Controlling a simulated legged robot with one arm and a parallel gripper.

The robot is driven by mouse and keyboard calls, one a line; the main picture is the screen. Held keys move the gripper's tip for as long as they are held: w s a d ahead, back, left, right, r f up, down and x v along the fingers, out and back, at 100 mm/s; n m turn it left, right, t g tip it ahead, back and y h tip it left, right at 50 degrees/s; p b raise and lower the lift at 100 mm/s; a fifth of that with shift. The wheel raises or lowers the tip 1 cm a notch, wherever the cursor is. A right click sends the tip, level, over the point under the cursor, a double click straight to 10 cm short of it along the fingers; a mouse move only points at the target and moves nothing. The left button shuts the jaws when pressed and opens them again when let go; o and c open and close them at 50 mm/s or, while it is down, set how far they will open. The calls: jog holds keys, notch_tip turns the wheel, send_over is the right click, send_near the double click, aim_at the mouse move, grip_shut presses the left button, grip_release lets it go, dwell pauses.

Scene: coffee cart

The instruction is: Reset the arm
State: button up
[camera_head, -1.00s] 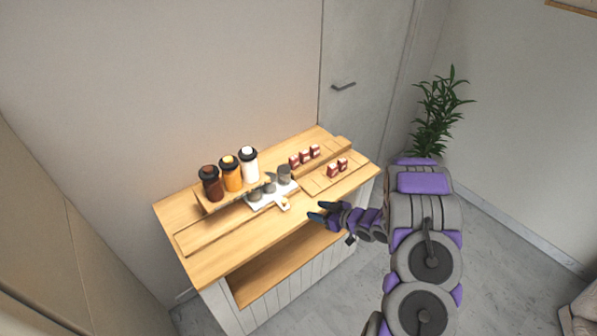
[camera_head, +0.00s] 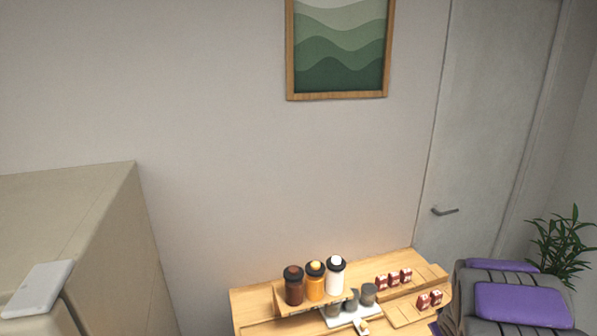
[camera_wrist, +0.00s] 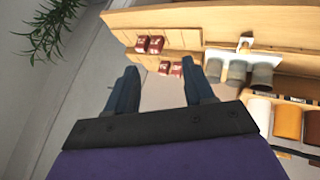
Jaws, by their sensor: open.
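My gripper (camera_wrist: 160,90) shows in the wrist view with its two dark fingers spread apart and nothing between them. It points toward the coffee cart (camera_wrist: 180,18), which lies beyond the fingertips. In the head view the gripper is out of frame. Only a purple and grey part of my arm shows there at the lower right, in front of the cart's right end. The wooden cart (camera_head: 250,301) stands against the wall at the bottom of the head view, its front cut off by the frame.
A brown bottle (camera_head: 293,288), an orange bottle (camera_head: 315,284) and a white bottle (camera_head: 336,278) stand on a riser. Grey cups (camera_head: 368,294) sit on a white tray. Small red-and-white items (camera_head: 393,279) stand at right. A door (camera_head: 490,130), plant (camera_head: 562,246) and beige cabinet (camera_head: 80,225) flank the cart.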

jog(key=s+a+r+m+g+y+b, duration=0.1)
jog(key=s+a+r+g, duration=0.1)
jog(key=s+a, duration=0.6)
jog(key=s+a+r+m+g+y+b, duration=0.1)
jog(key=s+a+r+g, duration=0.2)
jog(key=s+a, duration=0.5)
jog(key=s+a+r+g+y+b, duration=0.1)
jog(key=s+a+r+g, duration=0.2)
jog(key=s, duration=1.9)
jog(key=a, duration=0.5)
jog(key=shift+a+m+g+b, duration=0.2)
jog(key=shift+m+g+b, duration=0.15)
jog(key=shift+m+g, duration=0.05)
jog(key=shift+w+r, duration=0.1)
